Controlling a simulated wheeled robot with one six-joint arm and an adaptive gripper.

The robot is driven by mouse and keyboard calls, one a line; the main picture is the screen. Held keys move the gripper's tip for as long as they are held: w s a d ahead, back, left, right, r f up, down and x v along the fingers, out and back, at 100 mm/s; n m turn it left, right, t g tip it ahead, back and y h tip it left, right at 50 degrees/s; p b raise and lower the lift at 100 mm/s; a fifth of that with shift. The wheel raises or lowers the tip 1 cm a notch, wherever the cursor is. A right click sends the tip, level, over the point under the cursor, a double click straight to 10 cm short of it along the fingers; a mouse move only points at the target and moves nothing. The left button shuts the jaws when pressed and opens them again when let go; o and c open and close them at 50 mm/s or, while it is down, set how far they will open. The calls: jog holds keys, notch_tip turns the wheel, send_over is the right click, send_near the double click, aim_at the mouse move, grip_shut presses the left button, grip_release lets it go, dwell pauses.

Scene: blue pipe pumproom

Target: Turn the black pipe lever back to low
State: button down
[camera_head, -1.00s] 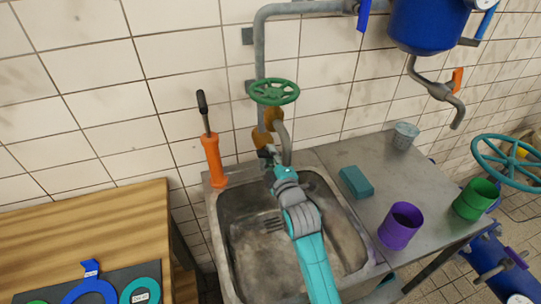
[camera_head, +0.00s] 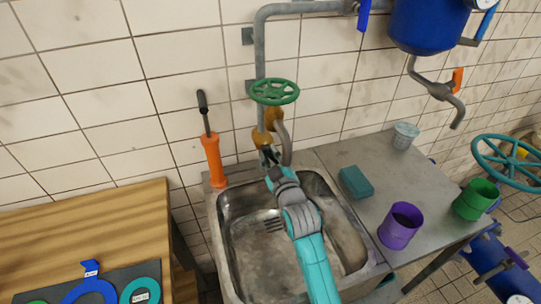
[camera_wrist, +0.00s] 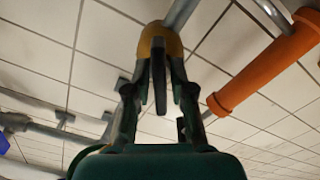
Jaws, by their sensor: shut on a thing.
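The black pipe lever (camera_wrist: 158,75) hangs from a yellow-brown fitting (camera_wrist: 160,40) in the wrist view. My gripper (camera_wrist: 156,98) is shut on the lever, with one finger on each side of it. In the head view my gripper (camera_head: 267,157) is at the back edge of the sink, just under the yellow-brown fitting (camera_head: 262,139) of the grey wall pipe (camera_head: 260,70). The lever is mostly hidden by my gripper there, so its exact angle is hard to tell.
A green handwheel (camera_head: 274,91) sits above the fitting. An orange tool (camera_head: 212,160) with a black handle stands left of the sink (camera_head: 225,245).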

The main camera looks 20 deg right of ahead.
jog(key=m, duration=0.5)
jog(key=shift+m, duration=0.3)
dwell(0.4)
jog(key=c, duration=1.2)
grip_release()
jog(key=shift+s, duration=0.1)
jog(key=s, duration=1.1)
jog(key=shift+s, duration=0.4)
